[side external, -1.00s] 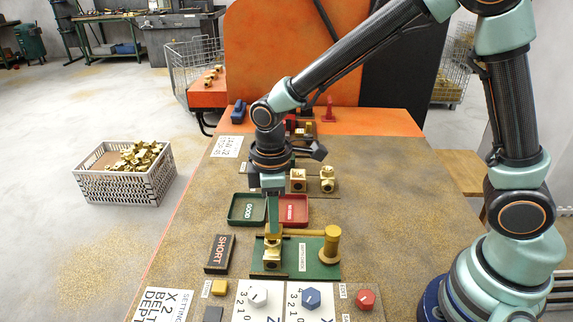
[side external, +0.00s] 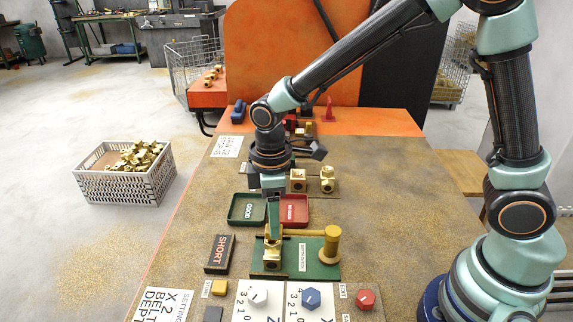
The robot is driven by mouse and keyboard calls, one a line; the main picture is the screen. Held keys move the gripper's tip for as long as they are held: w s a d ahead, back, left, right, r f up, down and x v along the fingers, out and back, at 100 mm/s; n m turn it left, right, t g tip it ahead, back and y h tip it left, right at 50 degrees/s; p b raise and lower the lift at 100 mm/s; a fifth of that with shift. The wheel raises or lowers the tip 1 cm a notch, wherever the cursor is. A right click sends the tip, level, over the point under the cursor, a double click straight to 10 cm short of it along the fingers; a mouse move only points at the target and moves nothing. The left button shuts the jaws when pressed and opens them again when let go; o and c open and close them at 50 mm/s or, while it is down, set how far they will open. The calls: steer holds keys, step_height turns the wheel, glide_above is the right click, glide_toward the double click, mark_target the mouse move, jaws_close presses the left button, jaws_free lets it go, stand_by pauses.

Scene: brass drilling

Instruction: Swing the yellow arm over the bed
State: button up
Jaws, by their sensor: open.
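The yellow arm (side external: 305,232) runs level to the left from the yellow post (side external: 332,243) on the green bed (side external: 325,269). Its left end reaches a brass fitting (side external: 272,254) that sits on the left part of the bed. My gripper (side external: 273,232) points straight down at the left end of the yellow arm, just above the brass fitting. It is open. Its fingers hide part of the arm's end, and I cannot tell whether they touch it.
A green tray (side external: 247,209) and a red tray (side external: 295,211) stand behind the bed. A black SHORT block (side external: 219,253) lies to its left. White, blue (side external: 311,298) and red (side external: 365,299) knobs are in front. Brass fittings (side external: 327,180) stand behind the trays.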

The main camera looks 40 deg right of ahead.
step_height(320, 180, up, 12)
stand_by(0.5)
steer(key=s+d+r+m+t, duration=0.1)
steer(key=s+d+m+t, duration=0.1)
steer(key=d+m, duration=0.3)
steer(key=s+d+r+m+t, duration=0.2)
steer(key=s+d+m, duration=0.3)
steer(key=d, duration=0.4)
steer(key=shift+d+m+t, duration=0.4)
steer(key=shift+m+t, duration=0.1)
steer(key=shift+t, duration=0.3)
